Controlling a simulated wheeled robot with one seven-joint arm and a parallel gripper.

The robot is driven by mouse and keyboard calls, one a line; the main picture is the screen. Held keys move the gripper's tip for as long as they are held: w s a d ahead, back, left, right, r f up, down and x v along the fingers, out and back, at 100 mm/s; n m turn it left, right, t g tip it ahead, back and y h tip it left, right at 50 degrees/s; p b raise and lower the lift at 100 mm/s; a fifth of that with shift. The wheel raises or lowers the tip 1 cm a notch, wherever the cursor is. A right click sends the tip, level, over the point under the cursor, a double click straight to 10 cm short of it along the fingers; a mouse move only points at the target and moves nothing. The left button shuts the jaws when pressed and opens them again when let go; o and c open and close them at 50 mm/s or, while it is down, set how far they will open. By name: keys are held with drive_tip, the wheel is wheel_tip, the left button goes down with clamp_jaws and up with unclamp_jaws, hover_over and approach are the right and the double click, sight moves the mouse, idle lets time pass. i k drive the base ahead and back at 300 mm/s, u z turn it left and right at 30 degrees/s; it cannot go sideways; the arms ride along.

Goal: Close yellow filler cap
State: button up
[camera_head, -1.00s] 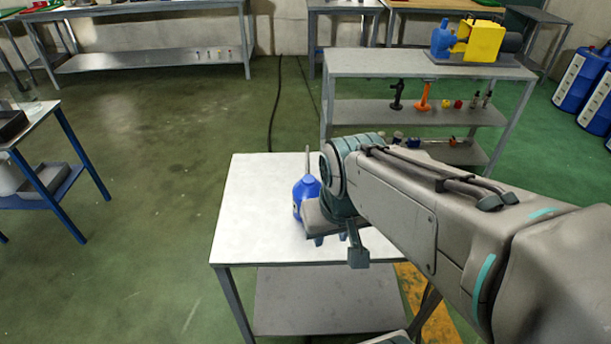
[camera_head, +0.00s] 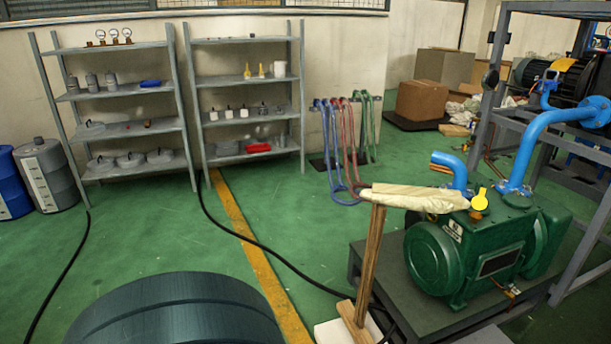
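The yellow filler cap (camera_head: 480,201) is at the top of the green pump (camera_head: 490,245), on the right of the head view. Its round yellow face shows, with a small tab above it. It looks raised upright, but I cannot tell the state of its hinge or opening. My gripper is out of view. Only a dark rounded part of my own arm shows at the bottom left of centre, well apart from the pump.
A wooden stand (camera_head: 368,265) with a pale wrapped top (camera_head: 410,197) stands just left of the pump. Blue pipes (camera_head: 535,130) and a grey frame (camera_head: 490,105) rise behind and right. A black cable (camera_head: 250,240) crosses the floor. Green floor left of centre is mostly clear.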

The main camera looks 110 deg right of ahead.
sight(479, 201)
drive_tip(key=z, duration=5.25)
drive_tip(key=i, duration=2.2)
drive_tip(key=u, duration=0.25)
